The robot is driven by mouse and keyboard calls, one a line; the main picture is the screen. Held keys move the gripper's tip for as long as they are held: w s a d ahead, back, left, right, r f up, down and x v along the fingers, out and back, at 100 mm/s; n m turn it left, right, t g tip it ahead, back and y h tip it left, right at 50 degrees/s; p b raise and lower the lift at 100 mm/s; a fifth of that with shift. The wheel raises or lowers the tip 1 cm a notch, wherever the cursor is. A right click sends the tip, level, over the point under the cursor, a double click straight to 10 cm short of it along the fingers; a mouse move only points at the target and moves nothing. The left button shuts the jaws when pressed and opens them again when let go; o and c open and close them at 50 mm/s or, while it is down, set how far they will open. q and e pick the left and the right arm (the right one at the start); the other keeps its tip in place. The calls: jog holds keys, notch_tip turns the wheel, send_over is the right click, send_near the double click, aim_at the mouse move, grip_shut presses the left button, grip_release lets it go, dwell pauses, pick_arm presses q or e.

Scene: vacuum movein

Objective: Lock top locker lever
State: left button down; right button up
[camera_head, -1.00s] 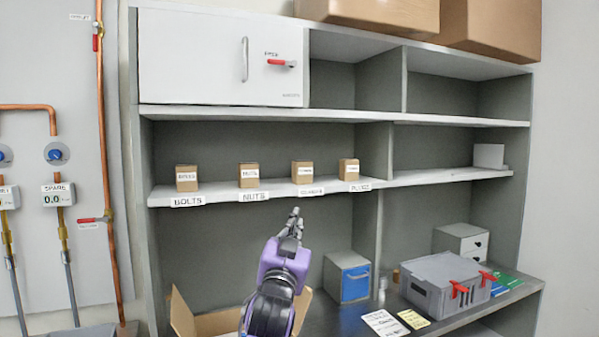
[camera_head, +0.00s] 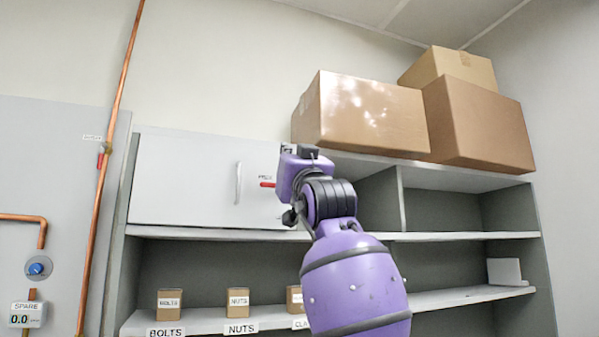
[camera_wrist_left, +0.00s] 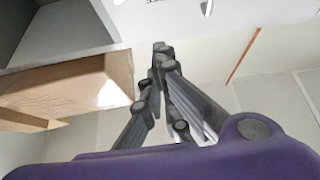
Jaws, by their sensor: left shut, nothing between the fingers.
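The top locker (camera_head: 185,180) is a white cabinet door at the upper left of the shelf unit, and it looks shut. Its red lever (camera_head: 267,184) lies about level at the door's right side. My left wrist hides the lever's right end. A vertical handle (camera_head: 238,183) stands left of the lever. My left arm rises in front of the shelf, with the wrist just right of the lever in the picture. Its fingers are mostly hidden in the head view. In the left wrist view my left gripper (camera_wrist_left: 160,48) is shut and empty. My right gripper is not in view.
Large cardboard boxes (camera_head: 372,112) (camera_head: 478,122) stand on top of the unit. Small labelled boxes (camera_head: 170,303) sit on the shelf below the locker. A copper pipe (camera_head: 112,150) runs up the wall at left. The upper right compartments look empty.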

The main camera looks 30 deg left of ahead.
pick_arm(q)
jog(key=a+p+x, duration=0.1)
jog(key=p+x, duration=0.1)
jog(key=x, duration=0.8)
jog(key=shift+w+a+f, duration=0.1)
jog(key=shift+w+f, duration=0.05)
jog(key=shift+f, duration=0.95)
jog(key=shift+w+f, duration=0.1)
jog(key=shift+f, duration=1.05)
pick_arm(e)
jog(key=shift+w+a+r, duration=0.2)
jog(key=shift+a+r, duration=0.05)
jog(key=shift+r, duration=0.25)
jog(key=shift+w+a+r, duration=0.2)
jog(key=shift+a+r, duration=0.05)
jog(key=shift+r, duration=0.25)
